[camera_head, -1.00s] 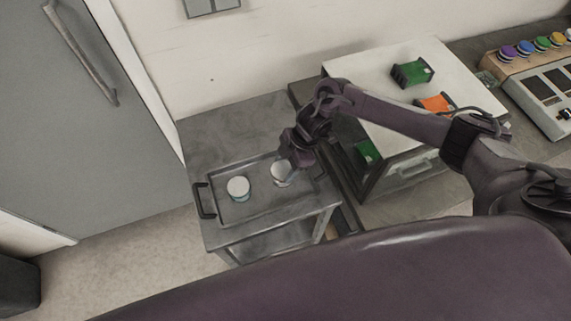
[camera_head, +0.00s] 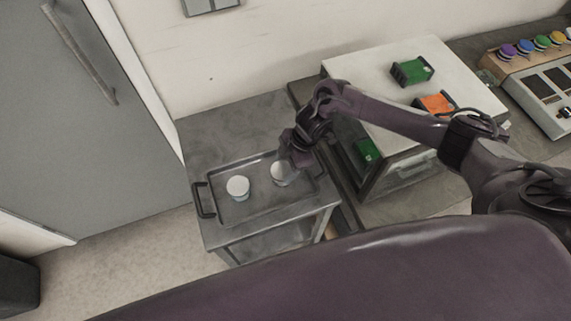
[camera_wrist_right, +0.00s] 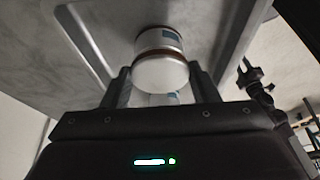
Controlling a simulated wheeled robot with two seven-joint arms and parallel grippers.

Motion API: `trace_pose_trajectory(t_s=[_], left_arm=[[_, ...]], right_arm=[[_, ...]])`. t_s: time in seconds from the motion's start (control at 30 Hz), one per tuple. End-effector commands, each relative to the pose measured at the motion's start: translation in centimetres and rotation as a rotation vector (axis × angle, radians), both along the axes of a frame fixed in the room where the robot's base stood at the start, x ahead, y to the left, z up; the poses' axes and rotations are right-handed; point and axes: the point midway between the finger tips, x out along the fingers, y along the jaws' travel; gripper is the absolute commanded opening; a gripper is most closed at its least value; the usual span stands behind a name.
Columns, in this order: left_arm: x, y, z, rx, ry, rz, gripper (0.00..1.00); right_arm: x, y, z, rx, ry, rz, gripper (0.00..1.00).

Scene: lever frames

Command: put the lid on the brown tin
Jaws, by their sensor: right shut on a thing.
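My right gripper (camera_head: 292,164) reaches down over the tray on the trolley. In the right wrist view its two fingers (camera_wrist_right: 163,75) close on the sides of a white round lid (camera_wrist_right: 160,75). The brown tin (camera_wrist_right: 158,38), a pale cylinder with a brown band and a blue label, shows directly behind the lid. I cannot tell whether the lid touches or sits on it. In the head view a white round top (camera_head: 281,173) shows at the gripper, partly hidden by it. A second white-topped tin (camera_head: 237,187) stands to its left. My left gripper is not in view.
The tray (camera_head: 262,210) has raised rims and dark handles and lies on a grey trolley (camera_head: 215,130). To the right stands a white-topped cabinet (camera_head: 360,70) with green and orange blocks. A panel of coloured knobs (camera_head: 541,44) is farther right. A grey door (camera_head: 70,120) is at left.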

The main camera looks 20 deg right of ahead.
Motion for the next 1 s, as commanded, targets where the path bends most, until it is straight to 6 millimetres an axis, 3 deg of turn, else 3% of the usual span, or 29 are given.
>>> trace_pose_trajectory(t_s=[0.83,0.87,1.0], left_arm=[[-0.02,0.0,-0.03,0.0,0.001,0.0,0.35],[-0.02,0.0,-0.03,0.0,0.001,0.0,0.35],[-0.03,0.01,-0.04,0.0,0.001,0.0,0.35]], right_arm=[[0.0,0.04,-0.24,0.001,0.0,0.001,0.33],[0.0,0.04,-0.24,0.001,0.0,0.001,0.57],[0.0,0.03,-0.25,0.001,0.0,0.001,0.75]])
